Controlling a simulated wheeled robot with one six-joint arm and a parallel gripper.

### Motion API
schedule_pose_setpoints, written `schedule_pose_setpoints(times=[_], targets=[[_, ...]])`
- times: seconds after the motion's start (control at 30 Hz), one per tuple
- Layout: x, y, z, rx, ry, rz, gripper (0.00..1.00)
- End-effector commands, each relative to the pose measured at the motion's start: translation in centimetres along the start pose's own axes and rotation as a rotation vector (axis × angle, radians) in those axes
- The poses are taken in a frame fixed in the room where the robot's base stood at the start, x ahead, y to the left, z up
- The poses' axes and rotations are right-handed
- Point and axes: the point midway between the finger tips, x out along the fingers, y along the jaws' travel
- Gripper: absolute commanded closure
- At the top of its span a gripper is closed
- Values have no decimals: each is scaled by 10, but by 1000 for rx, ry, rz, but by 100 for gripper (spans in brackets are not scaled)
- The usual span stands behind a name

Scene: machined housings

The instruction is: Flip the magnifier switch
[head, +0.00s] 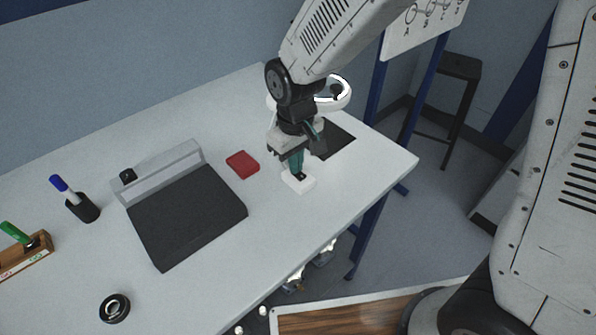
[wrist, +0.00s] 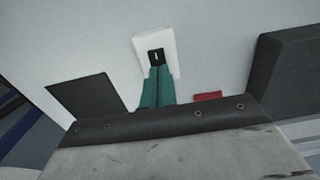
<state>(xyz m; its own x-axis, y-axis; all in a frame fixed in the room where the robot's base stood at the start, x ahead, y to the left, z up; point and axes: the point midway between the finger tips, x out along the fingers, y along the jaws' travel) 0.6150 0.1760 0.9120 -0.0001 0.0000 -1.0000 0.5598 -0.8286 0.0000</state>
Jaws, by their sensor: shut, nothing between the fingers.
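The magnifier switch is a small white box (head: 298,184) with a black rocker, on the table near its front right edge. In the wrist view the white box (wrist: 168,45) shows its black rocker (wrist: 156,57) with a small light mark on it. My gripper (head: 296,174) points down with its teal fingers shut and empty. Its fingertips (wrist: 157,68) are right at the rocker; I cannot tell whether they touch it. The magnifier's lit white ring (head: 336,92) shows behind my arm and is partly hidden by it.
A red block (head: 243,164) lies left of the switch, and a dark mat (head: 333,140) lies right of it. A large black and grey device (head: 187,211), a pen holder (head: 83,207) and a black ring (head: 115,308) are further left. The table's front edge is close to the switch.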

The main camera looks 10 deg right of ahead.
Motion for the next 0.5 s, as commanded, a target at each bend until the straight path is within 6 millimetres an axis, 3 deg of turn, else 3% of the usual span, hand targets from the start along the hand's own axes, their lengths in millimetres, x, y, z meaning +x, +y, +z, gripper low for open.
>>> schedule_pose_setpoints(times=[0.17,0.5], targets=[[-3,0,0,0,0,0,100],[-30,0,-1,0,3,0,100]])
